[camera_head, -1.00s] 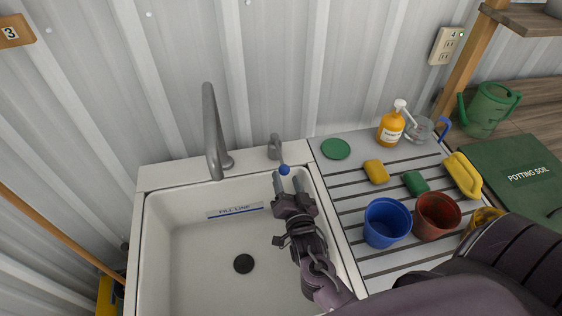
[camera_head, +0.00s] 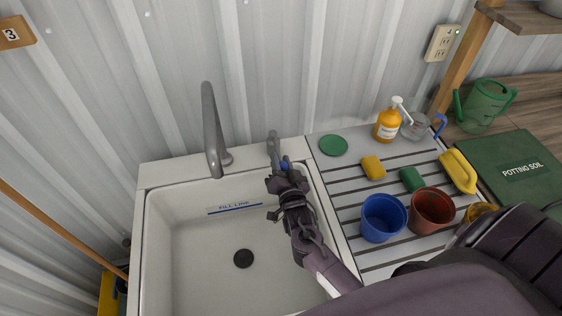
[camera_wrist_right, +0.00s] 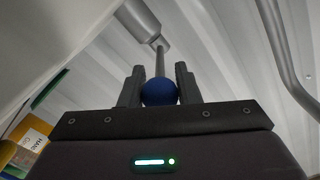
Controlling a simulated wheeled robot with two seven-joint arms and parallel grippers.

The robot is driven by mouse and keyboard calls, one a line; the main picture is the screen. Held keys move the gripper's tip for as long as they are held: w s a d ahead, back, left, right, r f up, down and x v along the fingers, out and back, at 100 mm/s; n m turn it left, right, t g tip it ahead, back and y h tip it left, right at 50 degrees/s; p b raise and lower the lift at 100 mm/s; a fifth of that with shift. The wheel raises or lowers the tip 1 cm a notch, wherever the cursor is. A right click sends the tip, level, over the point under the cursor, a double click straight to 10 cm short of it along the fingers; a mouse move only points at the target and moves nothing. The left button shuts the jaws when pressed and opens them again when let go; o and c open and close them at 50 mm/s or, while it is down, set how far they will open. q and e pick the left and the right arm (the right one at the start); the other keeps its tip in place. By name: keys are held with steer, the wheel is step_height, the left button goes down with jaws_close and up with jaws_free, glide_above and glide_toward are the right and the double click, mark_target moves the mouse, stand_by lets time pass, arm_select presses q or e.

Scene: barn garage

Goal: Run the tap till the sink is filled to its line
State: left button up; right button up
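The white sink (camera_head: 160,283) is empty, its dark drain (camera_head: 243,258) bare. A blue fill line (camera_head: 235,209) marks its back wall. The grey spout (camera_head: 212,132) stands over the rear rim with no water coming from it. The tap lever (camera_head: 273,142) stands to its right and ends in a blue ball knob (camera_wrist_right: 160,92). My right gripper (camera_head: 281,168) is at this knob. In the wrist view its fingers (camera_wrist_right: 160,86) lie against both sides of the ball, and the lever's rod runs away between them. The left gripper is out of view.
A grooved drainboard (camera_head: 352,205) right of the sink holds a blue cup (camera_head: 383,217), a red-brown cup (camera_head: 432,210), a yellow sponge (camera_head: 373,168) and an orange soap bottle (camera_head: 387,125). A corrugated wall (camera_head: 300,70) rises close behind the tap.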

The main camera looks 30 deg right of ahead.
jaws_close()
steer(key=d+n+y, duration=0.1)
steer(key=y, duration=0.1)
steer(key=d+n+y, duration=0.1)
steer(key=y, duration=0.1)
steer(key=shift+s+d+n+t+y, duration=0.15)
steer(key=shift+d+n+t+y, duration=0.15)
steer(key=shift+d+n, duration=0.1)
steer(key=o, duration=0.8)
jaws_free()
steer(key=shift+c, duration=0.2)
steer(key=shift+s, duration=0.1)
